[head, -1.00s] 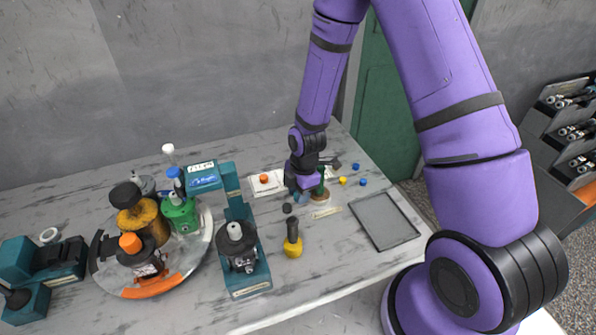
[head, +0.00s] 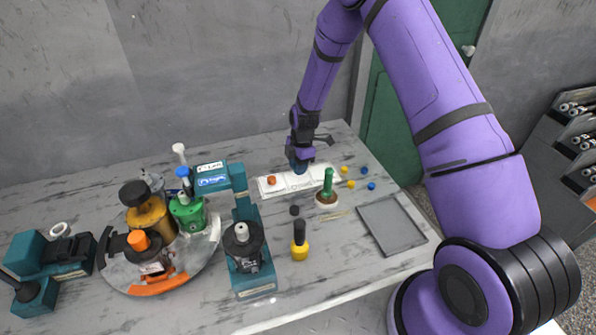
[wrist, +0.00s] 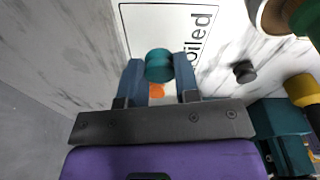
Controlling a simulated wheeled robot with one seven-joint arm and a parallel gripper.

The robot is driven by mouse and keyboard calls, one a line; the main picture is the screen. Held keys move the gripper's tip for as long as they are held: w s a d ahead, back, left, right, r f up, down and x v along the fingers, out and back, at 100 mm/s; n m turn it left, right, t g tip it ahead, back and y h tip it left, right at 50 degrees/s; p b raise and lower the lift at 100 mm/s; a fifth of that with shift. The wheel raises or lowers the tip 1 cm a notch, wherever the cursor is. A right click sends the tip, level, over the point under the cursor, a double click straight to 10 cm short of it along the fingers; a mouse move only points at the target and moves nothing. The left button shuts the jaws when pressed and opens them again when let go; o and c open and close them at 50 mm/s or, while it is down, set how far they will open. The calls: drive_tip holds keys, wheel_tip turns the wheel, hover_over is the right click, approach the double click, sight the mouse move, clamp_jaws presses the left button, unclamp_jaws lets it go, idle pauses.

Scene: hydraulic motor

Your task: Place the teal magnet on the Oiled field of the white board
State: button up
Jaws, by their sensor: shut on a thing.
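My gripper (head: 299,170) is over the middle of the white board (head: 328,173) on the table. In the wrist view its two blue fingers (wrist: 159,82) are shut on the round teal magnet (wrist: 159,64), one finger on each side. Below the magnet shows a white field of the board (wrist: 150,25) with the letters "oiled" (wrist: 202,35); the start of the word is cut off. I cannot tell whether the magnet touches the board. An orange magnet (head: 271,180) lies on the board's left part and shows partly hidden in the wrist view (wrist: 157,90).
A green-handled brush (head: 327,185) stands at the board's front edge. A black disc (head: 295,210) and a yellow-black tool (head: 299,242) are nearer the front. Yellow and blue magnets (head: 364,170) lie right of the board. A grey tray (head: 392,226) lies front right.

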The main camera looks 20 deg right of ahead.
drive_tip(key=shift+f, duration=1.2)
drive_tip(key=shift+f, duration=0.1)
drive_tip(key=o, duration=0.9)
drive_tip(key=r, duration=0.4)
drive_tip(key=d+r, duration=0.1)
drive_tip(key=r, duration=0.7)
drive_tip(key=shift+w+d+r, duration=0.1)
drive_tip(key=shift+d+r, duration=0.05)
drive_tip(key=shift+d, duration=0.05)
